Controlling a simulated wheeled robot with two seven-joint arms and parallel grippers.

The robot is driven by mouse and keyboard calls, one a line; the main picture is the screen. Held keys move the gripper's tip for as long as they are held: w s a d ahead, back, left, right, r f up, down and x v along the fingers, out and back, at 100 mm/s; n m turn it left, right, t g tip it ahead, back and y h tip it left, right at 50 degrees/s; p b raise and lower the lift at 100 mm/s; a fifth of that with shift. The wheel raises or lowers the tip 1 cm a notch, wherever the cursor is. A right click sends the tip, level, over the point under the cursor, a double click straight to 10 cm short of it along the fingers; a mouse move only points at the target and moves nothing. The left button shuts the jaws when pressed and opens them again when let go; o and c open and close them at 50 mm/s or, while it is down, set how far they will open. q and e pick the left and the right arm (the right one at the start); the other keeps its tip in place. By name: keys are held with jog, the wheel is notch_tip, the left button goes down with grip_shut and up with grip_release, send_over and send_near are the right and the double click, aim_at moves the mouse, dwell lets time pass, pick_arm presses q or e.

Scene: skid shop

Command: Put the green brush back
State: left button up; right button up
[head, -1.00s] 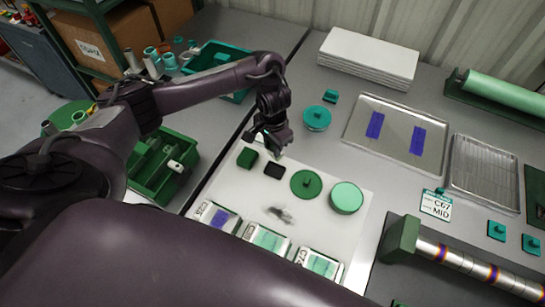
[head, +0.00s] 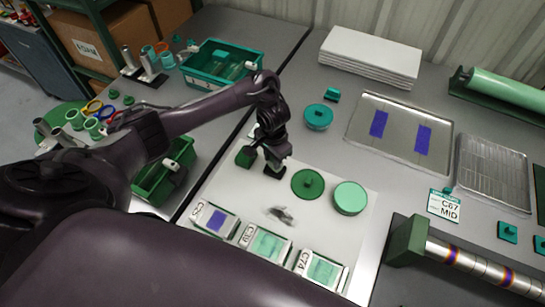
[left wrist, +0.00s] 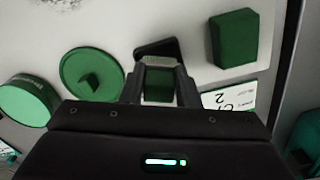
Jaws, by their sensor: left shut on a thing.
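My left gripper (head: 274,160) is low over a small black pad (head: 274,171) on the white mat (head: 225,185). In the left wrist view, its fingers (left wrist: 160,85) are shut on a dark green piece with a pale edge, which I take to be the green brush (left wrist: 158,86). The black pad (left wrist: 150,47) shows just beyond it there. I cannot tell whether the brush touches the pad. In the head view the brush is hidden by the gripper. My right gripper is not in view.
A green block (head: 244,157) stands close left of the gripper. A dark green disc (head: 307,183) and a lighter green round tin (head: 350,198) lie to the right. Several labelled boxes (head: 268,246) line the mat's front. A green bin (head: 212,72) stands behind the arm.

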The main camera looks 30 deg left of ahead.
pick_arm(q)
jog(key=shift+f, duration=0.5)
jog(key=o, duration=0.9)
jog(key=shift+r, duration=0.1)
jog(key=shift+w+r, duration=0.1)
jog(key=shift+r, duration=0.2)
notch_tip(320, 180, up, 12)
jog(key=p, duration=0.6)
jog(key=shift+r+p, duration=0.25)
jog(key=shift+p, duration=0.15)
